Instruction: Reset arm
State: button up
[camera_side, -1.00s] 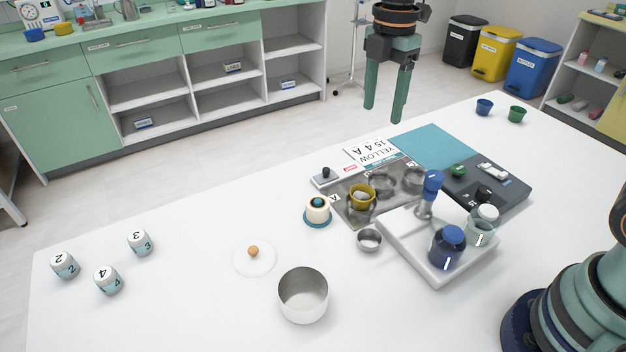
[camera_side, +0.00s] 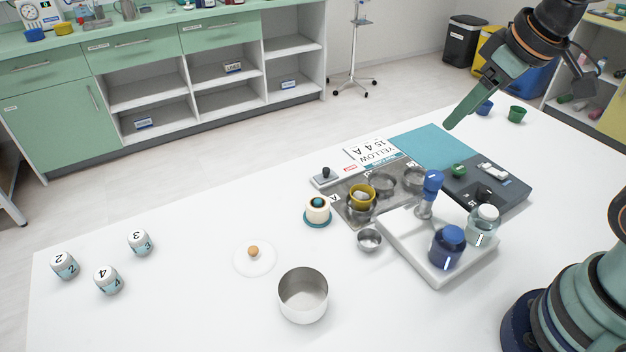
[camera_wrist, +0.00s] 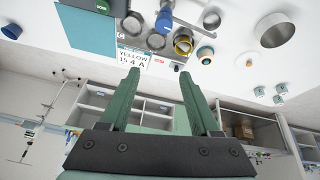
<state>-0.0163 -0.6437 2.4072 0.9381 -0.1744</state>
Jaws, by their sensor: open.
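My gripper (camera_side: 462,112) is raised over the far right part of the table, tilted down to the left in the side view. In the wrist view my gripper (camera_wrist: 157,88) has its two green fingers well apart with nothing between them. A yellow cup (camera_side: 361,191) sits on the grey board (camera_side: 346,217). A white tray (camera_side: 402,253) bears a blue-lidded jar (camera_side: 447,247), a white-lidded jar (camera_side: 483,226) and a blue-topped stamp-like tool (camera_side: 431,190).
A steel pot (camera_side: 303,296), a white lid (camera_side: 255,257), a small metal cup (camera_side: 369,241) and several numbered jars (camera_side: 107,280) stand on the white table. A blue cup (camera_side: 485,107) and a green cup (camera_side: 517,114) stand near the far edge.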

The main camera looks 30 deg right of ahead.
jog(key=shift+s+d+f+m+t, duration=0.2)
jog(key=shift+s+m, duration=0.1)
jog(key=shift+m, duration=0.25)
jog(key=shift+s+d+f+m+t, duration=0.15)
jog(key=shift+s+m, duration=0.15)
jog(key=shift+m, duration=0.25)
